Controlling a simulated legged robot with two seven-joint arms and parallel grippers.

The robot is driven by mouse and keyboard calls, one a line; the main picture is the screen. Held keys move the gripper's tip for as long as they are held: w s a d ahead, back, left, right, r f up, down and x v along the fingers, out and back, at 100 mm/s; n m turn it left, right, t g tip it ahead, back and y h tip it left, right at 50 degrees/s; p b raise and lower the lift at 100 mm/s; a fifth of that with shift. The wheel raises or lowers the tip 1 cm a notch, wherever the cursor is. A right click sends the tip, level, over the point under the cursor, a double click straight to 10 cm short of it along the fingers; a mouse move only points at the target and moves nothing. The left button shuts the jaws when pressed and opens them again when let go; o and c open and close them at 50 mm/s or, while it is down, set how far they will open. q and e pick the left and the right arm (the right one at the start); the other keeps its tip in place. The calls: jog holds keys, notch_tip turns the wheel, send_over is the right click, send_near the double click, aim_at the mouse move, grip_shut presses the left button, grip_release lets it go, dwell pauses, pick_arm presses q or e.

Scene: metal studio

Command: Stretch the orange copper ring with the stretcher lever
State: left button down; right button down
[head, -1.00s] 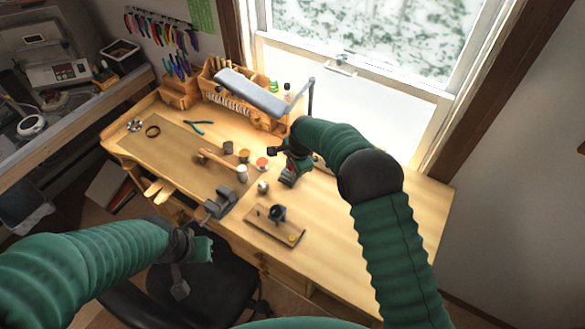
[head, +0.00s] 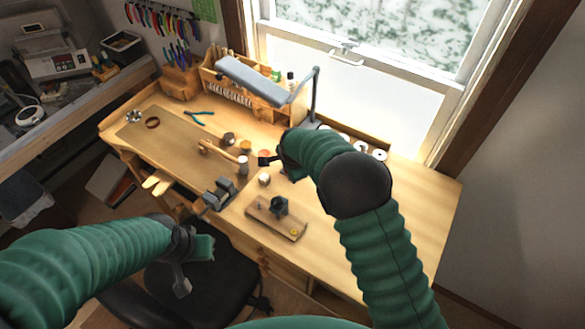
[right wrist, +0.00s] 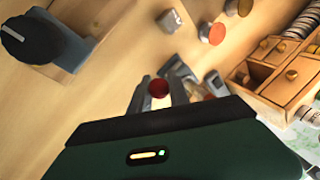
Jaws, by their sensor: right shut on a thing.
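In the right wrist view a dark red ball knob (right wrist: 158,88), which looks like the end of the stretcher lever, sits between the fingers of my right gripper (right wrist: 160,100). The gripper is shut on it. Grey metal parts (right wrist: 186,82) show just beyond, perhaps the stretcher body. In the head view my right gripper (head: 283,162) is over the middle of the bench and my arm hides most of the stretcher. I cannot make out the orange copper ring for certain. My left gripper (head: 203,248) hangs in front of the bench, and its fingers are too unclear to judge.
A wooden board with a dark device (head: 279,206) lies in front of my right arm. A vise (head: 218,194), a hammer (head: 222,151), small pots (head: 229,139) and a brown ring (head: 152,123) are to the left. A lamp (head: 252,78) overhangs the back.

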jog(key=shift+s+a+f+b, duration=0.2)
jog(key=shift+s+f+b, duration=0.2)
jog(key=shift+f, duration=0.3)
jog(key=shift+s+a+f+b, duration=0.2)
jog(key=shift+s+f+b, duration=0.15)
jog(key=shift+f, duration=0.4)
jog(key=c, duration=1.2)
grip_release()
jog(key=shift+c, duration=0.2)
jog(key=shift+w, duration=0.1)
jog(key=shift+r, duration=0.45)
jog(key=p+v, duration=1.2)
jog(key=v, duration=0.4)
